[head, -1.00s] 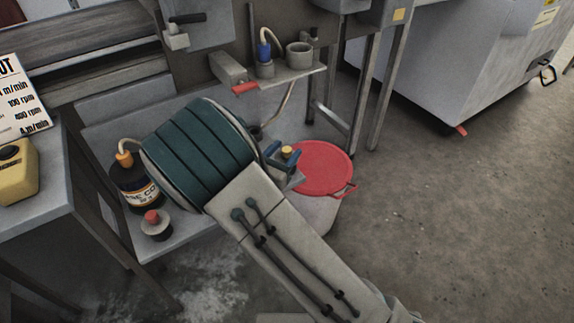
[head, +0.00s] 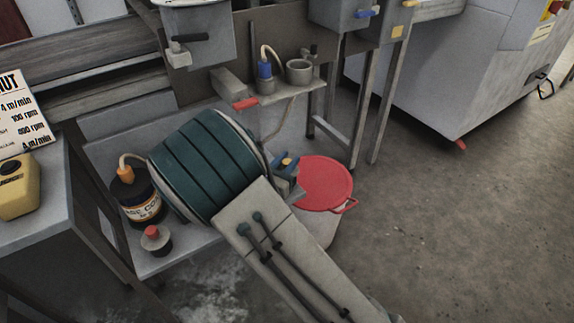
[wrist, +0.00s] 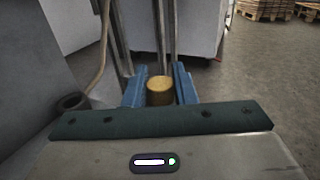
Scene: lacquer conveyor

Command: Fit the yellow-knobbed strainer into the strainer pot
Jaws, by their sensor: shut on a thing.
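My gripper (head: 283,164) has blue fingers and is shut on the yellow-knobbed strainer. Its yellow knob (wrist: 159,90) sits between the fingers in the wrist view and also shows in the head view (head: 287,161). The strainer's body is hidden below the fingers and wrist. A grey open round cup (head: 299,70), which looks like the strainer pot, stands on the small shelf. It is above and slightly right of my gripper in the head view, apart from it.
A blue-capped bottle (head: 265,72) with a hose stands left of the cup on the shelf (head: 285,91). A red-lidded bucket (head: 325,182) is on the floor behind my gripper. An orange-capped bottle (head: 138,198) and a red-topped pot (head: 155,241) stand at left. The right floor is clear.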

